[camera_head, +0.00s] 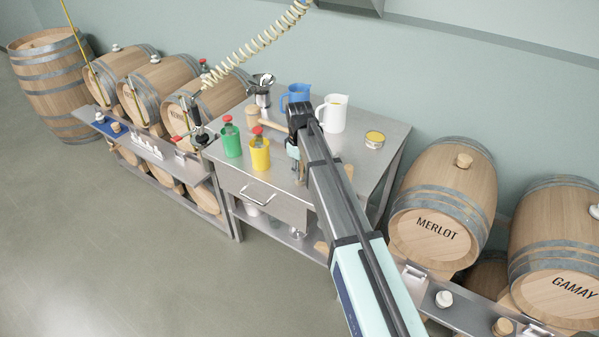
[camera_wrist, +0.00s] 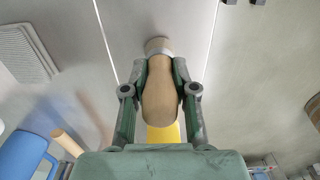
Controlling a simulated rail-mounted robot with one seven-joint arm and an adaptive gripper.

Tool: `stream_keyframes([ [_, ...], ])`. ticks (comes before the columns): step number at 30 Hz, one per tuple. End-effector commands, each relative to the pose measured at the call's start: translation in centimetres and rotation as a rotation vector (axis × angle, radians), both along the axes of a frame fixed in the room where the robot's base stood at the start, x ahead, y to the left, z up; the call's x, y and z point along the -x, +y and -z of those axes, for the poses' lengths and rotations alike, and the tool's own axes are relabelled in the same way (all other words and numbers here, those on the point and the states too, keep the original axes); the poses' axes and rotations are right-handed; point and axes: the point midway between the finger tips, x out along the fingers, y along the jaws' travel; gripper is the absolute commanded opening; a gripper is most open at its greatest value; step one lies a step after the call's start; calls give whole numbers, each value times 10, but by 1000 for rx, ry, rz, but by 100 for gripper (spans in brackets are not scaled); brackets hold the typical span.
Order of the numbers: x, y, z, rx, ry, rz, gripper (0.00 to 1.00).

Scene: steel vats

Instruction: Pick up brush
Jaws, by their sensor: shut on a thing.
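The brush (camera_wrist: 160,98) shows in the wrist view as a smooth, rounded wooden handle with a pale band near its far end. Its bristles cannot be made out. My gripper (camera_wrist: 160,73) is shut on the handle, one green-grey finger on each side.
The steel table (camera_head: 375,165) holds a green bottle (camera_head: 231,140), yellow bottle (camera_head: 260,152), wooden mallet (camera_head: 270,122), blue jug (camera_head: 296,95), white jug (camera_head: 333,113) and round tin (camera_head: 375,140). The floor in front is clear.

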Motion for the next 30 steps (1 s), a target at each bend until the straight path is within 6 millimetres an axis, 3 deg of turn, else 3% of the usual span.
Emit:
stream_keyframes([
  [8, -1, 0, -24, -1, -3, 0, 0],
  [24, -3, 1, -154, -1, -4, 0, 0],
  [30, -2, 1, -184, 0, -1, 0, 0],
])
